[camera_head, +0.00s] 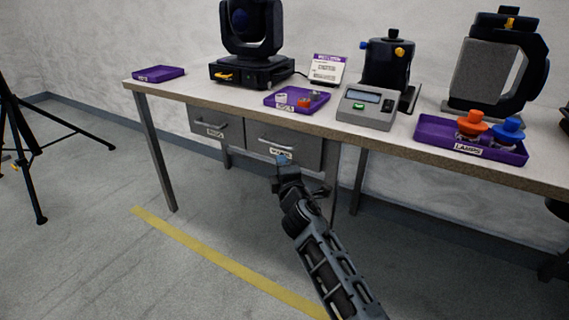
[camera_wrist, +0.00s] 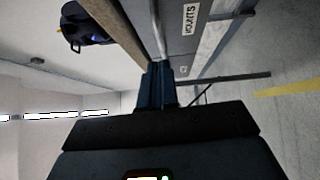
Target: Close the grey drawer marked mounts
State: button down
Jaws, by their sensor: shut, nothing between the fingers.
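The grey drawer marked mounts (camera_head: 308,152) is the right one of two drawers under the bench. Its front looks to stand somewhat forward of the left drawer's front, though how far it is out is hard to tell. Its label shows sideways in the wrist view (camera_wrist: 190,18), beside a pale bar handle (camera_wrist: 157,30). My gripper (camera_head: 282,160) is shut and empty, in front of the lower middle of this drawer. In the wrist view its fingertips (camera_wrist: 157,68) lie close to the drawer front and handle; whether they touch is unclear.
The left grey drawer (camera_head: 229,125) looks flush under the bench (camera_head: 215,97). A tripod (camera_head: 30,150) stands at left. The floor in front is clear, with a yellow line (camera_head: 220,260).

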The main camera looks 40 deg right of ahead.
jog(key=v, duration=0.9)
jog(key=shift+s+a, duration=0.15)
jog(key=s+a+f+m+y, duration=0.25)
jog(key=s+a, duration=0.25)
jog(key=s, duration=0.5)
jog(key=s+a+f+m+y, duration=0.1)
jog(key=s+a+m+y, duration=0.3)
jog(key=s, duration=0.7)
jog(key=s+a+f+n+y, duration=0.1)
jog(key=s+a+f+y, duration=0.1)
jog(key=s+a, duration=0.6)
jog(key=s+a+r+m+g, duration=0.1)
jog(key=s+r+m, duration=0.6)
jog(key=s, duration=0.5)
notch_tip(320, 180, up, 18)
jog(key=p, duration=1.6)
jog(key=shift+s+a+y, duration=0.2)
jog(key=shift+s+y, duration=0.1)
jog(key=shift+y, duration=0.05)
